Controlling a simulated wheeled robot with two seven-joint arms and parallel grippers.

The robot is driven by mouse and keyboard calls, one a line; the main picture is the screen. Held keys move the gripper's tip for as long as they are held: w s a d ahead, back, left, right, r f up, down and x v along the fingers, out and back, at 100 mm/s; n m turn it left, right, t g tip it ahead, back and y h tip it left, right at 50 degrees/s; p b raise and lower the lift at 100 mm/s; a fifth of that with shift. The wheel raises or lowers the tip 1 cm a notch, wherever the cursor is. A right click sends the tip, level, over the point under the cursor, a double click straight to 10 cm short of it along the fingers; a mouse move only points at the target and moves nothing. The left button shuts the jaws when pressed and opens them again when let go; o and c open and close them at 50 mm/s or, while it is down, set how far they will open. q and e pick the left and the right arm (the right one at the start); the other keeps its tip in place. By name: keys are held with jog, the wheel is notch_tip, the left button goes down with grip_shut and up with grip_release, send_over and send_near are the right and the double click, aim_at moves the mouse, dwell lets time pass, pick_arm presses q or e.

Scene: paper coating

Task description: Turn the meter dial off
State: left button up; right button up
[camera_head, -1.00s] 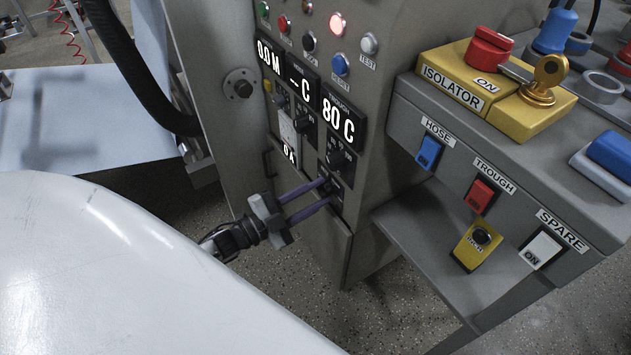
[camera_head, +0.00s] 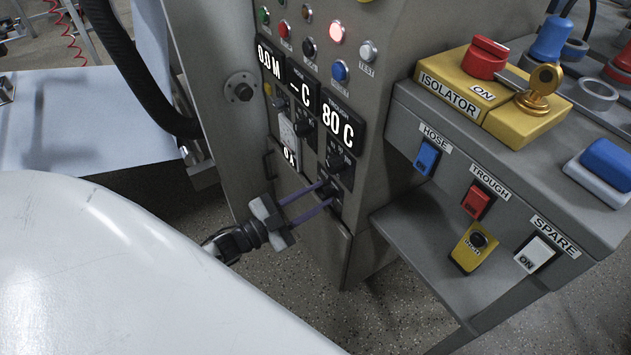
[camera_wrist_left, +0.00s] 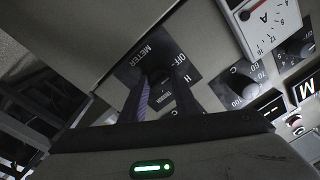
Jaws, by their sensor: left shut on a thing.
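The meter dial (camera_wrist_left: 159,78) is a dark knob on a black plate marked METER, OFF and H, low on the grey control cabinet. In the left wrist view it sits between the fingers of my left gripper (camera_wrist_left: 164,94), partly hidden by them. In the head view my left gripper (camera_head: 329,193) reaches in from the left, with its purple fingers closed on the dial at the bottom of the panel. I cannot read the dial's exact pointer position. My right gripper is in neither view.
A switch box (camera_head: 400,125) with the yellow isolator (camera_head: 455,85) juts out at right. A black hose (camera_head: 135,75) hangs at left.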

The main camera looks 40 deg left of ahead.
pick_arm(q)
jog(key=o, duration=1)
jog(key=p+v, duration=0.1)
jog(key=v, duration=0.9)
jog(key=shift+s+f, duration=0.1)
jog(key=shift+s, duration=0.15)
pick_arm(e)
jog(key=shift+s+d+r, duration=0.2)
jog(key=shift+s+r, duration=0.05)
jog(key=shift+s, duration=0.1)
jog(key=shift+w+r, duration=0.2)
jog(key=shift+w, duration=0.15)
pick_arm(q)
jog(key=shift+w, duration=0.1)
